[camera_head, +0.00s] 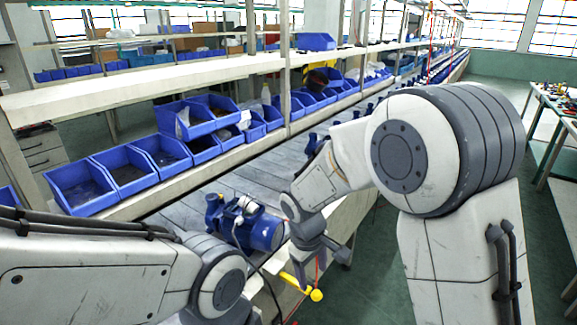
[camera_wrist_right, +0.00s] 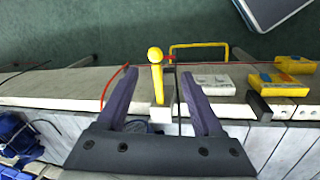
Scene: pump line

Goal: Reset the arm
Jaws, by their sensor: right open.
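My right gripper (camera_head: 318,256) hangs over the near edge of the pump line bench in the head view. In the right wrist view its two dark fingers (camera_wrist_right: 158,73) are spread apart with nothing clamped between them. A yellow lever with a round knob (camera_wrist_right: 155,54) shows between the fingertips there, and no contact is visible. In the head view the yellow lever (camera_head: 316,295) lies just below the gripper. My left arm reaches in from the lower left, and its gripper is out of the picture.
A blue pump (camera_head: 262,232) stands on the bench left of my right gripper. Blue bins (camera_head: 125,172) line the shelf behind. Yellow and grey control boxes (camera_wrist_right: 280,82) sit along the bench edge in the right wrist view. Green floor (camera_head: 400,280) lies open to the right.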

